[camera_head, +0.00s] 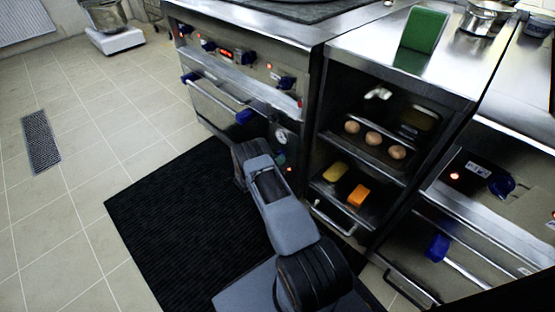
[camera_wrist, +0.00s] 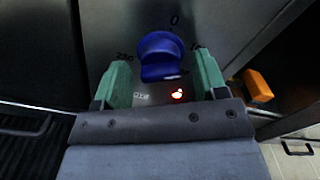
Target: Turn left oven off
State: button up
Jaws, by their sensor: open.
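The left oven (camera_head: 215,100) stands at the top centre of the head view, a steel unit with a blue-ended door handle. In the wrist view a blue knob (camera_wrist: 162,55) sits on a steel panel, with a "0" mark above it and other marks beside it. A red lamp (camera_wrist: 178,95) glows just below the knob. My gripper (camera_wrist: 162,72) is open, its two green fingers on either side of the knob; I cannot tell whether they touch it. In the head view my arm hides most of the gripper and the knob, near the oven's lower right front.
An open shelf unit (camera_head: 325,137) with eggs and yellow and orange blocks stands right of the oven. Another oven with a blue knob (camera_head: 501,185) and a lit red lamp (camera_head: 454,176) is at far right. A black mat (camera_head: 165,215) lies on the floor; the left floor is mostly clear.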

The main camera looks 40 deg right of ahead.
jog(key=shift+w+d, duration=0.1)
jog(key=shift+d, duration=0.35)
jog(key=shift+c, duration=0.4)
jog(key=c, duration=0.8)
